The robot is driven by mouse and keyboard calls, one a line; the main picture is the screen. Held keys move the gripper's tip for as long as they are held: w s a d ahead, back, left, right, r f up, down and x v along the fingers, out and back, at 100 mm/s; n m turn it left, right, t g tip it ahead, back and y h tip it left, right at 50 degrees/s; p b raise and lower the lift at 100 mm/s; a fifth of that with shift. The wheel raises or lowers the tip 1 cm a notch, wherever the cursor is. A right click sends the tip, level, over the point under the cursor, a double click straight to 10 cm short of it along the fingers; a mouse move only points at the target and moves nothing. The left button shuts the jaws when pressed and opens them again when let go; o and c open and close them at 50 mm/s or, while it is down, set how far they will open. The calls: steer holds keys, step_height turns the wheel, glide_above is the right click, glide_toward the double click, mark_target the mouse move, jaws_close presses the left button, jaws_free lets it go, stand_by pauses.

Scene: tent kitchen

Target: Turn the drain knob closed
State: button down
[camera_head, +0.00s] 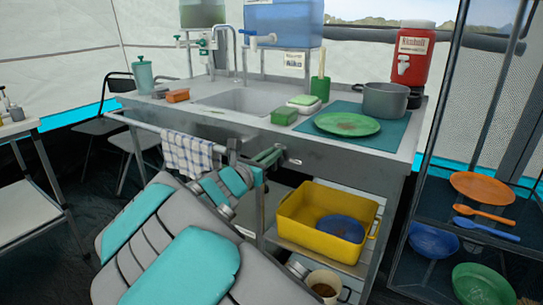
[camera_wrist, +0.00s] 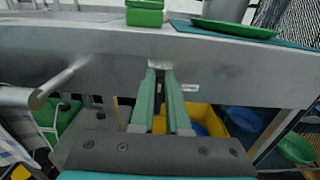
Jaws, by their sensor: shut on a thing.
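My gripper (camera_head: 278,153) is at the front face of the metal sink counter (camera_head: 345,150), below the counter top. In the wrist view its two green fingers (camera_wrist: 161,72) run forward and come together at the tips against that face. They are shut on a small light-grey piece, the drain knob (camera_wrist: 159,64), which is mostly hidden between the tips. How far the knob is turned cannot be made out. The sink basin (camera_head: 238,101) is set in the counter top, behind and left of my gripper.
A towel rail with a checked towel (camera_head: 188,152) sticks out left of my gripper. A yellow tub (camera_head: 297,226) holding a blue bowl stands on the shelf below. A green box (camera_head: 284,116), a green plate (camera_head: 347,124) and a pot (camera_head: 385,101) are on top. A rack stands right.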

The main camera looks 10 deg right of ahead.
mark_target(283, 162)
steer(key=shift+d+f+m+b, duration=0.15)
steer(key=shift+f+m+b, duration=0.15)
steer(key=shift+f+b, duration=0.1)
steer(key=m+b, duration=0.4)
steer(key=s+d+m+b, duration=0.1)
steer(key=m+b, duration=0.1)
steer(key=shift+f, duration=0.4)
steer(key=m+b, duration=0.2)
steer(key=b, duration=0.1)
steer(key=shift+s+d+f+m, duration=0.15)
steer(key=shift+f+m, duration=0.1)
steer(key=shift+m, duration=0.15)
steer(key=m+b, duration=0.5)
steer(key=shift+s+d+f, duration=0.1)
steer(key=shift+s+f, duration=0.05)
steer(key=shift+f, duration=0.25)
steer(key=shift+m+b, duration=1.3)
steer(key=shift+m, duration=0.3)
steer(key=shift+a, duration=0.2)
